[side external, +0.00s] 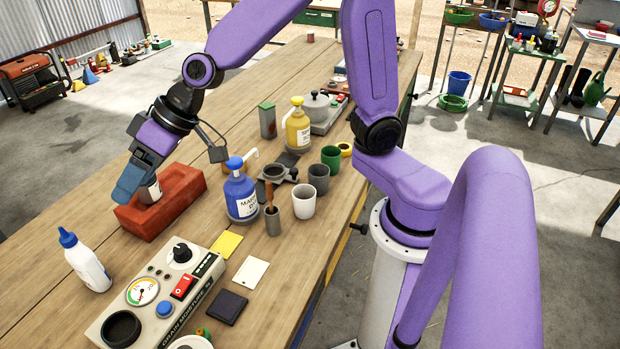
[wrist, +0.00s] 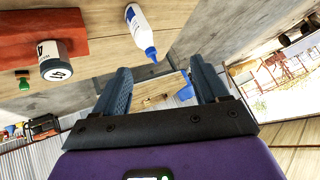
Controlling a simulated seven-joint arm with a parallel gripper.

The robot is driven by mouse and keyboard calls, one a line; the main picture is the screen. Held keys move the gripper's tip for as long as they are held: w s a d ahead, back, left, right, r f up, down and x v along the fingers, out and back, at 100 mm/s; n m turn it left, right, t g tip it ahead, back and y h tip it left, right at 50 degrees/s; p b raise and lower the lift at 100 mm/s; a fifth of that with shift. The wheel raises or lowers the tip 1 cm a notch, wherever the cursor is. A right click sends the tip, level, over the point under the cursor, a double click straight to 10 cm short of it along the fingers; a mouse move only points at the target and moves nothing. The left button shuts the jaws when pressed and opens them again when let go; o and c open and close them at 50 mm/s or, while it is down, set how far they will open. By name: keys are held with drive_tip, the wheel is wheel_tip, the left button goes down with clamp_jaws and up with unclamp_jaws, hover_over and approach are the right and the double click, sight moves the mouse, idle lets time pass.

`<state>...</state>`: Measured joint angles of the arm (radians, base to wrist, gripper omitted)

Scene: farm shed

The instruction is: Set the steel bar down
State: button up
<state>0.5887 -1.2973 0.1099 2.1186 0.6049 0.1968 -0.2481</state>
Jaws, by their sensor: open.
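My gripper (side external: 132,188) is over the wooden table, beside the left end of a red brick. In the wrist view its two fingers (wrist: 160,88) stand wide apart with nothing held between them. The red brick (side external: 180,192) lies flat on the table, and it also shows in the wrist view (wrist: 35,32). A short grey and white labelled cylinder (side external: 151,192) is at the brick, close to the fingers; it also shows in the wrist view (wrist: 56,66). I cannot pick out a steel bar for certain. A grey upright block with a green top (side external: 267,122) stands farther back.
A white bottle with a blue cap (side external: 85,262) stands in front. A blue pump bottle (side external: 240,192) stands right of the brick, with several cups beyond it. A meter box (side external: 150,308) is at the near edge.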

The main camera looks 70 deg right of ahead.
drive_tip(key=s+d+f+n+g+h, duration=0.1)
drive_tip(key=s+d+n+g, duration=0.15)
drive_tip(key=s, duration=0.65)
drive_tip(key=s+d+f+n+g+h, duration=0.1)
drive_tip(key=s+d+f+n+g, duration=0.2)
drive_tip(key=s, duration=0.5)
drive_tip(key=s+d+n+h, duration=0.2)
drive_tip(key=s+d+h, duration=0.2)
drive_tip(key=s+d, duration=0.4)
drive_tip(key=d, duration=0.3)
drive_tip(key=shift+s+f, duration=0.2)
drive_tip(key=shift+f, duration=0.2)
